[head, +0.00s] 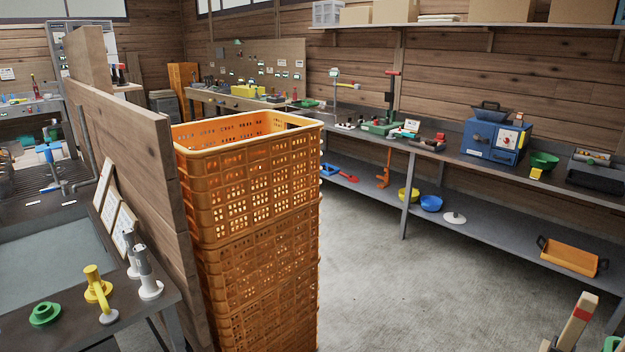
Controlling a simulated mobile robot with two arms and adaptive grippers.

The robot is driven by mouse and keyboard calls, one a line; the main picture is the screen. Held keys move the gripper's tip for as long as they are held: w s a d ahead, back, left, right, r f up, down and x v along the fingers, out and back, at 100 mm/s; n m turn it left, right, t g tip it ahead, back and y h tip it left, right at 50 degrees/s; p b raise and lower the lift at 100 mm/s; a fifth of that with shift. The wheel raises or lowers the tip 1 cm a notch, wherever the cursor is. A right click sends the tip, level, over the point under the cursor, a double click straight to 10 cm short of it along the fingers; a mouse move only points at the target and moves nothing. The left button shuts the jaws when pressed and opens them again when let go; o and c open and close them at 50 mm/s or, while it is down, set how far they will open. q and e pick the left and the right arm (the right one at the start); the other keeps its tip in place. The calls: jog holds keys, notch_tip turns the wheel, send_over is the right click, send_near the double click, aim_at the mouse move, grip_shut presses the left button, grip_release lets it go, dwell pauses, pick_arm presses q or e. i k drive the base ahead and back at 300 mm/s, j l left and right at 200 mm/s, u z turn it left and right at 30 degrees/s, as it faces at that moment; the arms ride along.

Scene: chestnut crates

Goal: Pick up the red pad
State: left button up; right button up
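I cannot pick out a red pad for certain. Several small red things show in the head view. A flat red piece (348,176) lies on the lower shelf of the right bench, next to a blue one. A post on the bench top has a red top (393,73). They are too small to tell what they are. Neither of my grippers is in view.
A tall stack of orange crates (262,190) stands in the middle, beside a wooden partition (135,150). A bench with green, yellow and grey parts is at left. The long right bench (460,160) holds a blue machine (493,140). Concrete floor (400,285) is clear between.

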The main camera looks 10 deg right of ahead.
aim_at(440, 137)
jog(key=i+j+z, duration=0.1)
jog(key=i+z, duration=0.35)
jog(key=i, duration=1)
